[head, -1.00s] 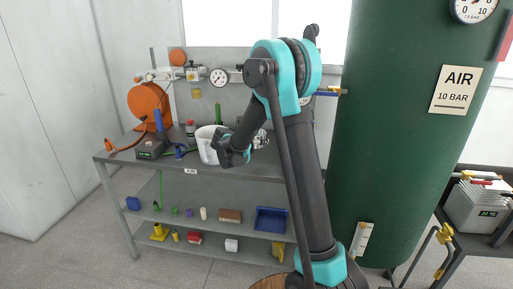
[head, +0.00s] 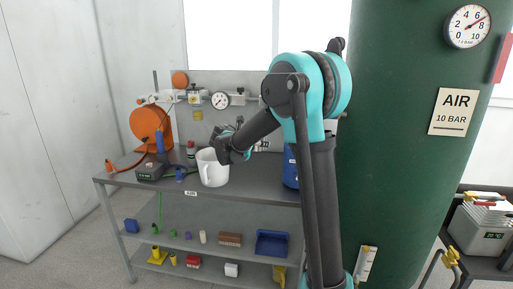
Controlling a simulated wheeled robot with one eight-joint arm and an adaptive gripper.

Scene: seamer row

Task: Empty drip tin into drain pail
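A white pail-like vessel with a side handle (head: 213,174) stands upright on the grey bench top. My gripper (head: 222,148) is at its upper right rim, in front of it or over it; I cannot tell whether they touch. The fingers are small and dark, and I cannot tell whether they are open or shut, or whether they hold anything. A blue container (head: 290,168) stands on the bench further right, mostly hidden behind my arm. I cannot make out the drip tin for certain, nor tell which vessel is the drain pail.
The bench (head: 250,187) also carries an orange reel (head: 150,127), a dark box with a display (head: 150,171) and blue and green tools. Shelves below hold small parts and a blue tray (head: 272,243). A big green air tank (head: 400,150) stands close on the right.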

